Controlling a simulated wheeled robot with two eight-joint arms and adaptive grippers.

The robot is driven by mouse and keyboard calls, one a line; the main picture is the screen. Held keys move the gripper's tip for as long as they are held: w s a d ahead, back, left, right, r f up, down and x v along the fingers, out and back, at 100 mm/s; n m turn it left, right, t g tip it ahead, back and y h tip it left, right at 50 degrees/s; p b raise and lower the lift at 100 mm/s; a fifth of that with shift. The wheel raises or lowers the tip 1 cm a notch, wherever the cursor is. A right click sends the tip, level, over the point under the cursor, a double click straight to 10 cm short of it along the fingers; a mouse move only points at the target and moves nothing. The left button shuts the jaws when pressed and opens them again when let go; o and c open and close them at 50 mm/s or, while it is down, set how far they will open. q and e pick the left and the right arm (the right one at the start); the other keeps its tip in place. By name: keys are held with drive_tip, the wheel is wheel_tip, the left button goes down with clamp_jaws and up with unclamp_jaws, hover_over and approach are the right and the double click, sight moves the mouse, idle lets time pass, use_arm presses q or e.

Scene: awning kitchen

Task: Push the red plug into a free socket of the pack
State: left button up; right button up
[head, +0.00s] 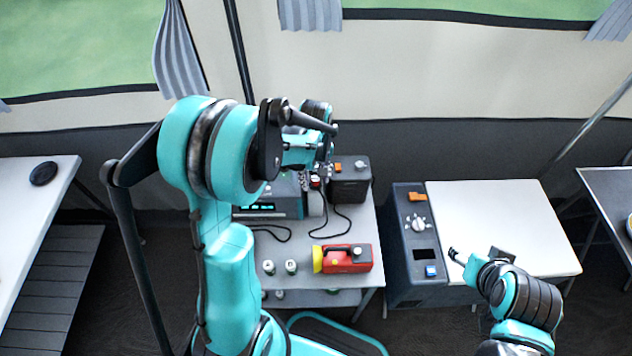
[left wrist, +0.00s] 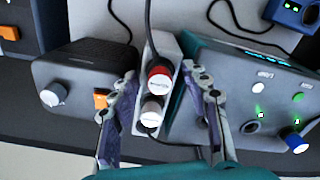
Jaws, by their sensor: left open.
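The white pack (left wrist: 172,48) lies between two boxes in the left wrist view; in the head view its white front (head: 316,207) shows below my gripper. The red plug (left wrist: 158,78), with a dark cord running up from it, is over the pack's upper part. I cannot tell how deep it sits. A white-topped plug (left wrist: 152,110) stands just below it. My left gripper (left wrist: 160,76) is open, with one finger on each side of the pack and the red plug between them, apart from both fingers. My right gripper (head: 456,256) is far off at the right; its jaw state is unclear.
A dark box with a white knob and orange switch (left wrist: 82,82) stands close left of the pack. A grey-teal unit (left wrist: 235,85) stands close right. Black cords cross the table.

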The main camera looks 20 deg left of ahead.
sight(315, 178)
use_arm(q)
clamp_jaws()
drive_tip(key=shift+r, duration=0.1)
drive_tip(key=shift+r+p, duration=2.2)
drive_tip(key=shift+r, duration=0.7)
drive_tip(key=shift+r, duration=0.1)
drive_tip(key=shift+r+p, duration=0.3)
drive_tip(key=shift+r, duration=0.05)
drive_tip(key=shift+w+a+f+b, duration=0.35)
drive_tip(key=shift+a+f+b, duration=0.2)
drive_tip(key=shift+a, duration=1.4)
drive_tip(key=shift+w+a+f+b, duration=0.4)
drive_tip(key=shift+a+f+b, duration=0.2)
drive_tip(key=shift+a, duration=1.4)
drive_tip(key=shift+w+a+f+b, duration=0.35)
drive_tip(key=shift+a+f+b, duration=0.2)
drive_tip(key=shift+a, duration=1.4)
